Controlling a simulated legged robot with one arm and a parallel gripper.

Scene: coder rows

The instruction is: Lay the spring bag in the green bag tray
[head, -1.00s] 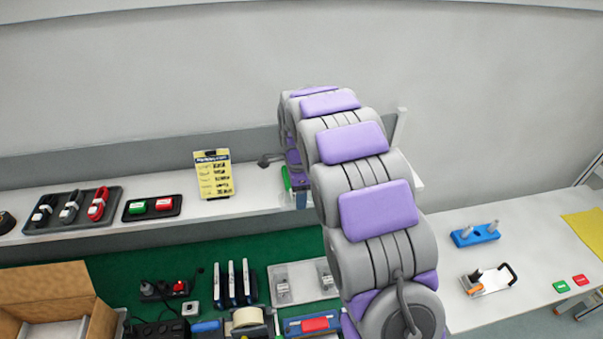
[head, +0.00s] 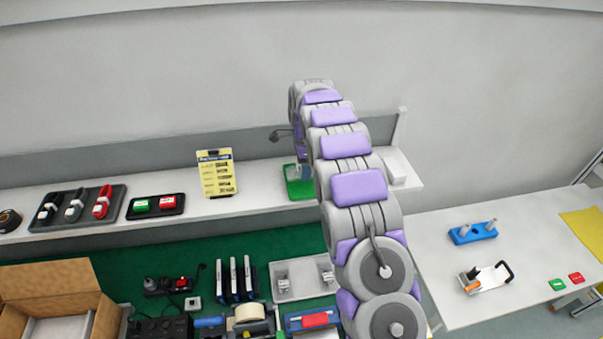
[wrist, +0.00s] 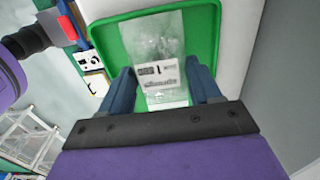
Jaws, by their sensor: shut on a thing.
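The spring bag (wrist: 158,62) is a clear plastic bag with a white printed label, seen in the wrist view. My gripper (wrist: 160,78) is shut on it, with one blue finger at each side. The bag is over the inside of the green bag tray (wrist: 206,22); I cannot tell whether it touches the tray floor. In the head view the green bag tray (head: 302,189) sits on the raised shelf, partly hidden by my arm. The bag and my gripper's fingertips cannot be made out in the head view.
The shelf (head: 270,176) also holds a yellow sheet (head: 217,174), a black tray with red and green items (head: 156,206) and a rack of tools (head: 76,208). Below, a grey tray (head: 290,296) holds small bags.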

